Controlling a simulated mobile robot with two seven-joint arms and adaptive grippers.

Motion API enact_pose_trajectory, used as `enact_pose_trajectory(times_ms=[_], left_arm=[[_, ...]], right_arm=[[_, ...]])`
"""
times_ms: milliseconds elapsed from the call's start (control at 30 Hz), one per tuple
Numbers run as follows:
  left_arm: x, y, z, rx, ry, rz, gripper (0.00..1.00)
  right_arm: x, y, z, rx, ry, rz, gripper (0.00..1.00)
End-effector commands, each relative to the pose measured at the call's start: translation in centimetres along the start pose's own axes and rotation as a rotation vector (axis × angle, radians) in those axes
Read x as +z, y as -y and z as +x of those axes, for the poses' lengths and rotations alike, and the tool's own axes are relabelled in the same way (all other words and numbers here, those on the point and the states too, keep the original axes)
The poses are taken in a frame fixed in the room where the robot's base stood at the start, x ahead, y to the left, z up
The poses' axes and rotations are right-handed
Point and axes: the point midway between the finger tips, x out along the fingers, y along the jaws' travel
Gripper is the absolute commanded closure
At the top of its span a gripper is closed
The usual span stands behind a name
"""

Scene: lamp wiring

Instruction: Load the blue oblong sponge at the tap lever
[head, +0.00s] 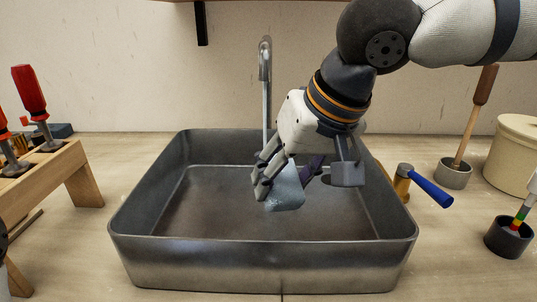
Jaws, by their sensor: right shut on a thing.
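My right gripper (284,178) reaches in from the upper right and hangs over the sink basin. It is shut on a pale blue-grey piece that looks like the sponge (287,196); the fingers hide its upper part, so its full shape cannot be told. The held piece is above the basin floor. A brass fitting with a blue lever (430,191), which looks like the tap lever, is just right of the sink. My left gripper does not show.
The grey metal sink (262,248) fills the middle, its visible floor bare. A wooden rack (45,178) with red-handled tools (29,92) stands at left. At right are a cup with a wooden-handled tool (453,173), a cream tub (515,150) and a black cup (506,238).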

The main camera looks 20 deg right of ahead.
Motion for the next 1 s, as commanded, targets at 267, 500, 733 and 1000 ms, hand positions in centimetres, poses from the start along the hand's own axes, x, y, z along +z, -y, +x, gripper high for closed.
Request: enact_pose_trajectory(times_ms=[267, 500, 733, 1000], left_arm=[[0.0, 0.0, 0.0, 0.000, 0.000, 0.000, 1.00], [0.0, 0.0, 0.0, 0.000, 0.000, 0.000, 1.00], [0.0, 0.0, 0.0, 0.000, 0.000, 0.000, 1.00], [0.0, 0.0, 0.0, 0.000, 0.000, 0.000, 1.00]], right_arm=[[0.0, 0.0, 0.0, 0.000, 0.000, 0.000, 0.77], [0.4, 0.3, -1.1, -0.002, -0.003, 0.000, 0.77], [1.8, 1.0, -3.7, -0.002, -0.004, -0.001, 0.77], [2.9, 1.4, -5.5, 0.000, 0.000, 0.000, 0.77]])
